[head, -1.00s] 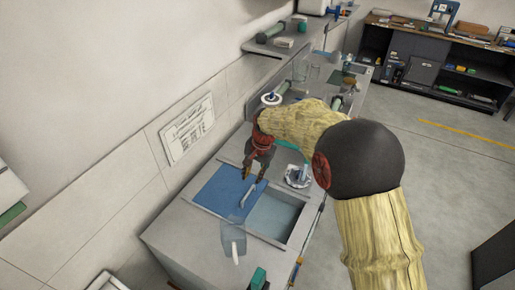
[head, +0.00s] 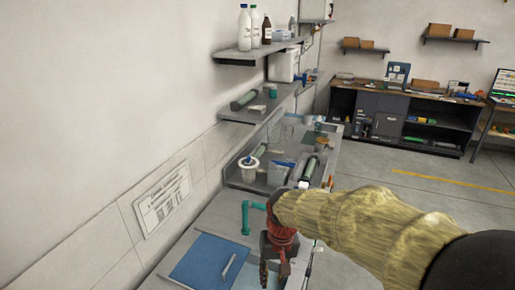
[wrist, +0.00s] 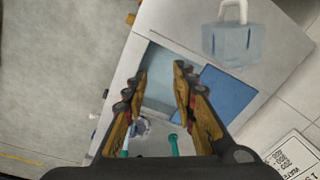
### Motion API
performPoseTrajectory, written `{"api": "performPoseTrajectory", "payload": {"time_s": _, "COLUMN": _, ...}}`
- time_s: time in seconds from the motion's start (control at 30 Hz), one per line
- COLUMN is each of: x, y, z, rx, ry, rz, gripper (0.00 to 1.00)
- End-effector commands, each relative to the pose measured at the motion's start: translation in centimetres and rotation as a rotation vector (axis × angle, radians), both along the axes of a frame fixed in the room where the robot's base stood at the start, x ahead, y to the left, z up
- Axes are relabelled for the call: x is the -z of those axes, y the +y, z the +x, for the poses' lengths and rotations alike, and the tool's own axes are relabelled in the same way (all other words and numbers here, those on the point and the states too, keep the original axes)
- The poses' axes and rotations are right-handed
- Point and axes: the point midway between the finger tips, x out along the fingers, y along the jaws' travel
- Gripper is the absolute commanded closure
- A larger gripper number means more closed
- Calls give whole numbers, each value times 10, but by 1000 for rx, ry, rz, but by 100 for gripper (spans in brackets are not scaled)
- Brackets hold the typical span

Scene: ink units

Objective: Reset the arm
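My gripper (head: 273,274) hangs at the bottom of the head view, over the counter, beside a blue panel (head: 207,259) with a pale handle (head: 229,268). In the wrist view my gripper (wrist: 160,70) has its two fingers spread apart with nothing between them. Below them is a pale recessed basin (wrist: 160,92), with the blue panel (wrist: 228,97) to its right. My arm reaches in from the lower right of the head view. The fingertips are near the bottom edge there.
A translucent box with a white handle (wrist: 231,43) stands on the counter. A shelf (head: 257,53) with bottles is above. Floor at right is clear.

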Motion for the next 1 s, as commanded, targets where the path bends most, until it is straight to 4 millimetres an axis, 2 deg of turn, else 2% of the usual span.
{"api": "performPoseTrajectory", "payload": {"time_s": 0.03, "x": -10, "y": -12, "z": -13, "rx": -8, "ry": -19, "rz": -1, "gripper": 73}}
{"api": "performPoseTrajectory", "payload": {"time_s": 0.2, "x": -35, "y": -47, "z": -54, "rx": -34, "ry": -75, "rz": -11, "gripper": 73}}
{"api": "performPoseTrajectory", "payload": {"time_s": 0.6, "x": -71, "y": -112, "z": -141, "rx": 8, "ry": -250, "rz": -33, "gripper": 73}}
{"api": "performPoseTrajectory", "payload": {"time_s": 0.8, "x": -88, "y": -132, "z": -167, "rx": 68, "ry": -365, "rz": -35, "gripper": 73}}
{"api": "performPoseTrajectory", "payload": {"time_s": 1.0, "x": -110, "y": -143, "z": -173, "rx": 110, "ry": -453, "rz": -36, "gripper": 73}}
